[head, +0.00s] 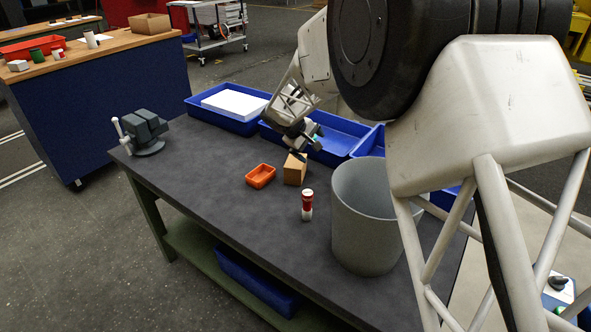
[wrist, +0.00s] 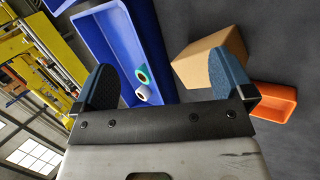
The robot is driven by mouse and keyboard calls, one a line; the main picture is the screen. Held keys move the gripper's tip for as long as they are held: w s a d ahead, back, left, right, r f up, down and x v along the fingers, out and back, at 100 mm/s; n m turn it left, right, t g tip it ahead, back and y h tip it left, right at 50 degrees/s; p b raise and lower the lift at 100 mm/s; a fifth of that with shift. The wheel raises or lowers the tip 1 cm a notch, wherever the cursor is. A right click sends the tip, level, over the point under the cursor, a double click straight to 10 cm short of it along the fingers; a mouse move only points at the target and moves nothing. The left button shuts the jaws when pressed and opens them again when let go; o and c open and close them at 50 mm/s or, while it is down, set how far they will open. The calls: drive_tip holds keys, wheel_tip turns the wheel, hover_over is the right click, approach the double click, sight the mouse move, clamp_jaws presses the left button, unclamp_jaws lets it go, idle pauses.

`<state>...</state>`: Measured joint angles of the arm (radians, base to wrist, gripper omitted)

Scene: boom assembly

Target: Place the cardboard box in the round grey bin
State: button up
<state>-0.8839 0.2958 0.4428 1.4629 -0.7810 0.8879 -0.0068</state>
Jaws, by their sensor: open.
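The cardboard box (head: 294,171) is a small brown carton standing on the dark table, just left of the round grey bin (head: 362,232). The bin is tall and open-topped; my own arm covers part of its right side. My gripper (head: 303,140) is above and close behind the box in the head view. In the wrist view my gripper (wrist: 166,82) is open with its blue fingers wide apart. There the cardboard box (wrist: 208,56) shows beyond the right finger, which covers part of it. I cannot tell whether they touch. The bin is not visible in the wrist view.
A small orange tray (head: 260,177) sits left of the box, and a red-and-white cylinder (head: 307,206) stands in front. Blue trays line the table's back edge; one holds tape rolls (wrist: 143,84). A vise (head: 146,132) stands at the left end. The table's left front is clear.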

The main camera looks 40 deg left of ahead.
sight(295, 161)
drive_tip(key=a+m+g, duration=0.1)
drive_tip(key=m, duration=0.1)
drive_tip(key=a+m+g, duration=0.1)
drive_tip(key=m, duration=0.1)
drive_tip(key=m+g, duration=0.1)
drive_tip(key=m, duration=0.1)
drive_tip(key=shift+w+a+f+m+g+y, duration=0.3)
drive_tip(key=shift+w+a+y, duration=0.1)
drive_tip(key=shift+a+m+g+y, duration=0.4)
drive_tip(key=shift+a+m+g, duration=0.4)
drive_tip(key=shift+m, duration=0.3)
drive_tip(key=shift+w+a+r+m+g+y, duration=0.1)
drive_tip(key=shift+a+r+m+g+y, duration=0.15)
drive_tip(key=shift+a+m, duration=0.3)
drive_tip(key=shift+a+r+m+g+y, duration=0.1)
drive_tip(key=shift+a+m+g+y, duration=0.05)
drive_tip(key=shift+a+m+g, duration=0.35)
drive_tip(key=shift+f+m, duration=0.25)
drive_tip(key=shift+f, duration=2.5)
drive_tip(key=shift+f, duration=0.1)
drive_tip(key=shift+f, duration=1.2)
drive_tip(key=shift+f, duration=0.1)
